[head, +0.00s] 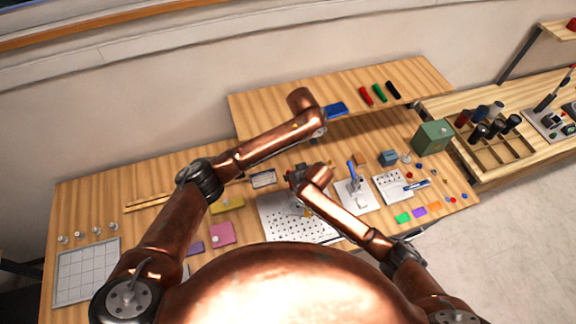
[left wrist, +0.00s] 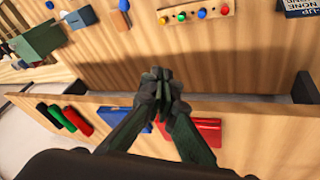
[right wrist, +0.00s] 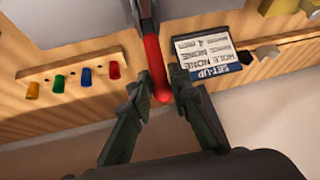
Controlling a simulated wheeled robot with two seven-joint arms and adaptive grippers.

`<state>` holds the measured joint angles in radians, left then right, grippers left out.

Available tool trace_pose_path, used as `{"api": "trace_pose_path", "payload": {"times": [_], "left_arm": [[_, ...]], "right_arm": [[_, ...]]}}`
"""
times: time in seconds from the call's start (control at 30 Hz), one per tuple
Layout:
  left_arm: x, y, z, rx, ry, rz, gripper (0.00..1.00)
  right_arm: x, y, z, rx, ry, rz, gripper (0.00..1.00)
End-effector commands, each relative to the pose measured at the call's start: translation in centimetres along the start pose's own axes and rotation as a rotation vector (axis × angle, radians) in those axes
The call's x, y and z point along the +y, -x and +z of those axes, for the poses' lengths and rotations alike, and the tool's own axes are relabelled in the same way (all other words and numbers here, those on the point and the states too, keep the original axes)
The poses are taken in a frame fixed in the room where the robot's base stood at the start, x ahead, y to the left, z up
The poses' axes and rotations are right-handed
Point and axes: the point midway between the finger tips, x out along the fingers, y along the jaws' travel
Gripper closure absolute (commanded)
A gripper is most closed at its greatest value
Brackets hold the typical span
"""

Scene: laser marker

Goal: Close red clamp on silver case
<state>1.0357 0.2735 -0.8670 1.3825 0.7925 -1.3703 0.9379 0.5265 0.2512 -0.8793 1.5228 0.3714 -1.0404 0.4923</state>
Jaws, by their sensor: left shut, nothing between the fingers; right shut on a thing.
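The red clamp handle (right wrist: 152,62) stands between the fingers of my right gripper (right wrist: 156,84) in the right wrist view. The gripper is shut on it, near its rounded end. A grey metal part (right wrist: 145,12) continues above the handle. In the head view my right gripper (head: 297,176) is over the back of the perforated plate (head: 285,222), and it and the arm hide the clamp. I cannot make out the silver case clearly. My left gripper (left wrist: 156,88) is shut and empty, in front of the raised shelf edge in the left wrist view.
A set-up sign (right wrist: 215,52) and a rack of coloured pegs (right wrist: 75,80) flank the handle. The raised shelf (head: 400,85) holds a blue box (head: 336,108) and red, green and black items. A green box (head: 432,137) stands at right. Small parts crowd the bench's right end.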

Motion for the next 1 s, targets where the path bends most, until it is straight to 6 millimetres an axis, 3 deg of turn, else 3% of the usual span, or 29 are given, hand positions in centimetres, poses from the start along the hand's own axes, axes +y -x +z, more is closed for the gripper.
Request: {"api": "trace_pose_path", "payload": {"times": [0.03, 0.1, 0.2, 0.3, 0.53, 1.0], "left_arm": [[-2.6, -0.6, 1.5, -0.063, 0.075, -0.044, 1.00], [-5.7, -0.9, 3.5, -0.141, 0.161, -0.103, 1.00], [-8.9, -1.0, 5.9, -0.228, 0.253, -0.168, 1.00], [-10.9, -0.9, 7.5, -0.286, 0.310, -0.212, 1.00], [-12.3, -1.9, 9.1, -0.325, 0.346, -0.242, 1.00], [-13.5, -8.9, 11.6, -0.322, 0.342, -0.241, 1.00]], "right_arm": [[0.1, 0.1, -0.4, 0.007, 0.002, 0.001, 1.00], [0.1, 0.1, -0.4, 0.007, 0.002, 0.001, 1.00], [0.1, 0.1, -0.4, 0.007, 0.002, 0.001, 1.00], [0.1, 0.1, -0.4, 0.007, 0.002, 0.001, 1.00], [0.0, 0.1, -0.4, 0.008, 0.002, 0.001, 1.00], [0.1, 0.2, -0.5, 0.009, 0.001, 0.001, 1.00]]}}
